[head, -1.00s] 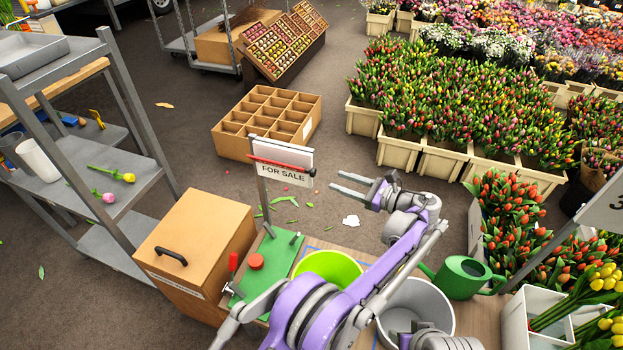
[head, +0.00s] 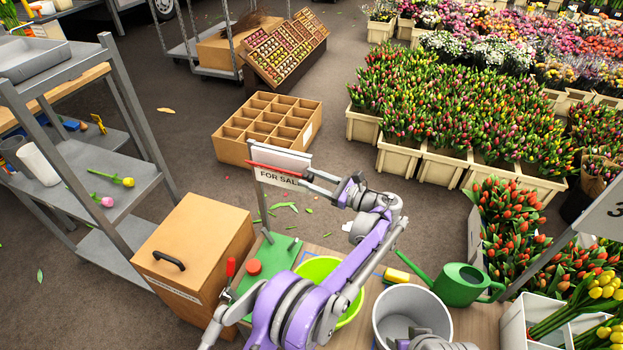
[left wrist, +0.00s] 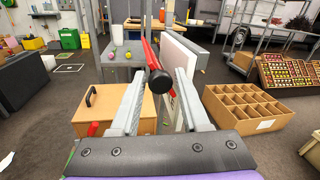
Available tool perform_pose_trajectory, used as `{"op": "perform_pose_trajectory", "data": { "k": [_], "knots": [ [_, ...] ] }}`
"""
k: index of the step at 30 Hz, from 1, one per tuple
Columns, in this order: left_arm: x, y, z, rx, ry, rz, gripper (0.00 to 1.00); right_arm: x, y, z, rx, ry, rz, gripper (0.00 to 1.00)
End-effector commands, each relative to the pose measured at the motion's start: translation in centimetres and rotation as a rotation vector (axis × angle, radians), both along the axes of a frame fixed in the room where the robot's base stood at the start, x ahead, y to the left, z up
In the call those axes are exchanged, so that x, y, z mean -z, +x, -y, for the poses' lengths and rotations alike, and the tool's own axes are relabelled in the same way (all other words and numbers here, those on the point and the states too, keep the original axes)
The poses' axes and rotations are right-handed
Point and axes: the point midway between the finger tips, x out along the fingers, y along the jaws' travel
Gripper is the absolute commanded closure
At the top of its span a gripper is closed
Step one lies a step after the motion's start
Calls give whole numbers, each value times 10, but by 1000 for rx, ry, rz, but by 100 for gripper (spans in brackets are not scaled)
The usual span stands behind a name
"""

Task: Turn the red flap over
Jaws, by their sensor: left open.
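The red flap shows as a thin red bar (head: 272,167) along the top of the white FOR SALE sign (head: 268,177), which stands on a grey post. My left gripper (head: 306,178) is at the right end of the sign, its fingers apart and pointing left. In the left wrist view the red bar (left wrist: 151,54) ends in a round black knob (left wrist: 159,81), which appears between the open fingers (left wrist: 162,76). I cannot tell whether either finger touches it. The white panel (left wrist: 178,62) is just right of the bar there. My right gripper is not in view.
A lime bucket (head: 318,267), a grey bucket (head: 410,300) and a green watering can (head: 462,284) stand on the bench. A divided crate (head: 235,150) is on the floor behind.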

Motion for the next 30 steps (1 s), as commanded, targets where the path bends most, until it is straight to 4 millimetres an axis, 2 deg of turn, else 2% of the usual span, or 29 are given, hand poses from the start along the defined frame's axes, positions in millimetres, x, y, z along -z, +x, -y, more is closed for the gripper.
{"op": "perform_pose_trajectory", "data": {
  "k": [8,11,16,30],
  "knots": [
    [0,1,-2,1,-1,0,54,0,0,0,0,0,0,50],
    [0,1,-2,1,-1,0,69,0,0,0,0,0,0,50],
    [0,1,-1,1,-1,0,99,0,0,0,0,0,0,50],
    [3,-2,-2,1,-20,59,100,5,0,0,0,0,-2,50]
  ]
}}
